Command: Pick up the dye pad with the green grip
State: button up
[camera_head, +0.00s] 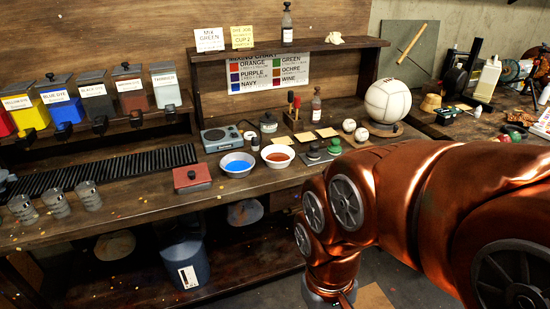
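Two small round dark pads stand on the bench right of the bowls. The right one has a green grip (335,144) on top. The left one has a dark grip (314,150), its colour hard to make out. The dye pad with the green grip stands upright, close behind my copper arm. My arm fills the right foreground and bends down to a wrist at the bottom edge, in front of the bench. My gripper itself is not in view.
A blue-filled bowl (238,164) and an orange-brown-filled bowl (278,156) stand left of the pads. Two small white balls (349,126) and a large white ball (388,101) sit behind them. A red box (192,178) and several glass cups (55,203) are farther left.

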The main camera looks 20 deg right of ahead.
aim_at(335, 149)
jog(key=u, duration=3.75)
jog(key=k, duration=2.25)
jog(key=z, duration=1.9)
